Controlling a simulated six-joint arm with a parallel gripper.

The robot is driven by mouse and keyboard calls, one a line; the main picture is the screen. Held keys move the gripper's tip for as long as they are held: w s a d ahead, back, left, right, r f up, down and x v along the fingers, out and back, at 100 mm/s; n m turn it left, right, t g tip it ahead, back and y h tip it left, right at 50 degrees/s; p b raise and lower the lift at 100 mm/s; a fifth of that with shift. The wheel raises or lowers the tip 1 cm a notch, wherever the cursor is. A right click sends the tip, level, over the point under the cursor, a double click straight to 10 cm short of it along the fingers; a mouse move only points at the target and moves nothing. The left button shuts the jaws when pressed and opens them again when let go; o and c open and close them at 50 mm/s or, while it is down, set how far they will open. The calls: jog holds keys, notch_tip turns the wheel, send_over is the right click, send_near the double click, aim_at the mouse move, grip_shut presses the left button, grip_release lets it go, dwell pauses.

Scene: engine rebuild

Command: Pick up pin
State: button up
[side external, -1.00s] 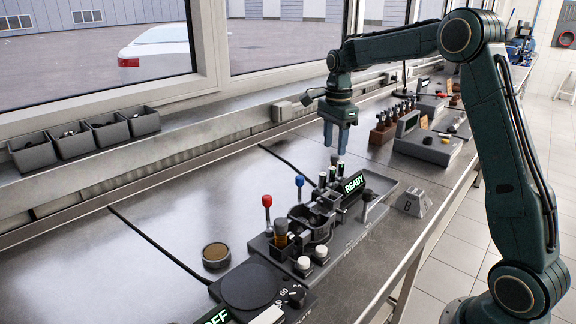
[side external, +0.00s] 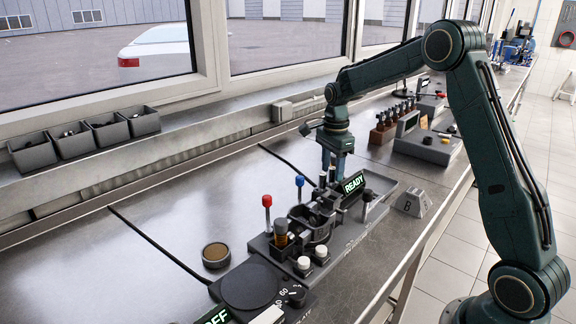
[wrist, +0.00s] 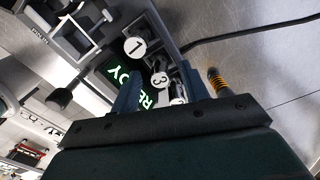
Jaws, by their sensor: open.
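Small upright dark pins (side external: 322,181) stand in a row beside the lit READY display (side external: 354,183) on the grey fixture. I cannot tell which one is the pin of the task. My gripper (side external: 333,172) points down over the far end of this row, with its jaws open. In the wrist view, my gripper (wrist: 162,88) has one finger on either side of a white disc marked 3 (wrist: 160,79). A disc marked 1 (wrist: 135,46) lies beyond it. My gripper body hides the lower part of that view, and contact with a pin cannot be made out.
Red (side external: 267,201) and blue (side external: 299,181) knobs on stems rise from the fixture nearer the camera. A grey block marked B (side external: 411,203) stands to the right. A round tin (side external: 216,254) sits on open bench at left. Toolholders stand behind my gripper.

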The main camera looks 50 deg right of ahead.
jog(key=shift+f, duration=1)
jog(key=shift+c, duration=0.5)
grip_shut()
